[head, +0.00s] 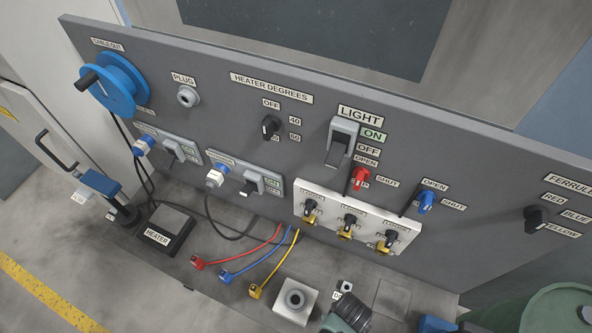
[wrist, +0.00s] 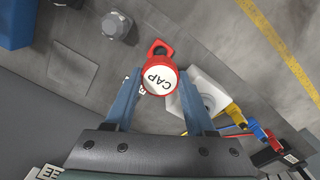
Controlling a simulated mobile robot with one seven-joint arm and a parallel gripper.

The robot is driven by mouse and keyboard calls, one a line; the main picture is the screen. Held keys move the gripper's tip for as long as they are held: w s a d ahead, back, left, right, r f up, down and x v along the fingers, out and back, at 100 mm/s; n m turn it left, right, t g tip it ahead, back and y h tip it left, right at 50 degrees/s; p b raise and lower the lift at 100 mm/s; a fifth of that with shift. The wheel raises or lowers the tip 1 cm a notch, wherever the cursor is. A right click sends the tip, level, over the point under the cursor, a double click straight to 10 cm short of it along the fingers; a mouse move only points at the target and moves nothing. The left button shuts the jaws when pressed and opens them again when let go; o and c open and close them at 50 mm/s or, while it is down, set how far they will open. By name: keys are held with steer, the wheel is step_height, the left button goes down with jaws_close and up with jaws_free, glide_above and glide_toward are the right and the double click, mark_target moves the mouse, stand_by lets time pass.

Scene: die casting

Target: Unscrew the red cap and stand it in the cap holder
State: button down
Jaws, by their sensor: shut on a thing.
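I cannot tell which part is the cap holder. The cap does not show in the head view.
A grey bolt-like post (wrist: 117,26) stands beyond the cap. Red, blue and yellow leads (head: 255,292) lie left of the block in the head view, near the black heater box (head: 165,231). The grey switch panel (head: 235,130) rises behind.

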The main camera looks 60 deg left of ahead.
steer(key=shift+f, duration=0.1)
stand_by(0.3)
steer(key=shift+f+b, duration=2.45)
steer(key=shift+f, duration=0.35)
steer(key=shift+f+b, duration=0.85)
steer(key=shift+f, duration=0.4)
steer(key=shift+c, duration=0.8)
jaws_free()
steer(key=shift+r, duration=0.15)
step_height(320, 180, up, 13)
steer(key=shift+f, duration=0.15)
stand_by(0.4)
